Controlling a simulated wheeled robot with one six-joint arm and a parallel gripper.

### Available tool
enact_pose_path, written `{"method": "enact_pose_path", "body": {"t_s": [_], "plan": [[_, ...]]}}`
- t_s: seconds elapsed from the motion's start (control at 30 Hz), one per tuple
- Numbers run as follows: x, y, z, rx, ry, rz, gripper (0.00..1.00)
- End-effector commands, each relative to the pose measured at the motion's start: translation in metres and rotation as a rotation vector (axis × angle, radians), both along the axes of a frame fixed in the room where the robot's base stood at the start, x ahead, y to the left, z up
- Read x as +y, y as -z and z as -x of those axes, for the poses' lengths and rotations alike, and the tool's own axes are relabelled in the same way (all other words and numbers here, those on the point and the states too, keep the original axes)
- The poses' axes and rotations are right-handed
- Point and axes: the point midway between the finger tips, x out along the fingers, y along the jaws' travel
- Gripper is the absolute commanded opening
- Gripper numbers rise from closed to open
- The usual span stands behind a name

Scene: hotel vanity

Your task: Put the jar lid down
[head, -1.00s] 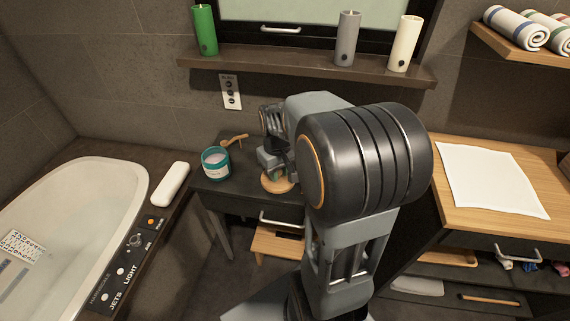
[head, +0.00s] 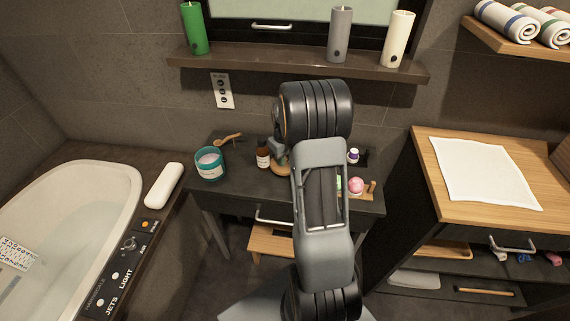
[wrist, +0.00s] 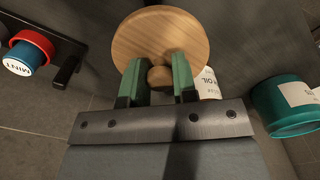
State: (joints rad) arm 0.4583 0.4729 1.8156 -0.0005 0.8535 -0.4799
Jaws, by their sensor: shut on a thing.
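The jar lid (wrist: 160,35) is a round light-wood disc with a small round knob. My gripper (wrist: 159,76) is shut on that knob with its green fingertips on both sides. In the head view the lid (head: 283,168) shows partly beside my arm, over the dark vanity top (head: 228,183). I cannot tell whether it touches the top. A teal jar (head: 210,163) with a white label and pale contents stands open to the left; it also shows at right in the wrist view (wrist: 285,105). My arm hides much of the gripper in the head view.
A brown bottle (head: 263,155) stands close left of the lid. A wooden scoop (head: 228,139) lies behind the jar. A pink ball (head: 356,185) and a small purple-and-white bottle (head: 353,156) are at right. Bare top lies in front of the jar and bottle.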

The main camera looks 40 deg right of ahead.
Motion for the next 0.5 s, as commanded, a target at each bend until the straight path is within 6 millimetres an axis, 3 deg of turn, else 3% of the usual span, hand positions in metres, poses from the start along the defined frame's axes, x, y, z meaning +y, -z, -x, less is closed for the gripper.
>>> {"method": "enact_pose_path", "body": {"t_s": [0.3,0.5], "plan": [[-0.003,0.033,-0.003,0.003,0.001,-0.001,0.03],[-0.004,0.036,-0.003,-0.001,0.001,0.001,0.03]]}}
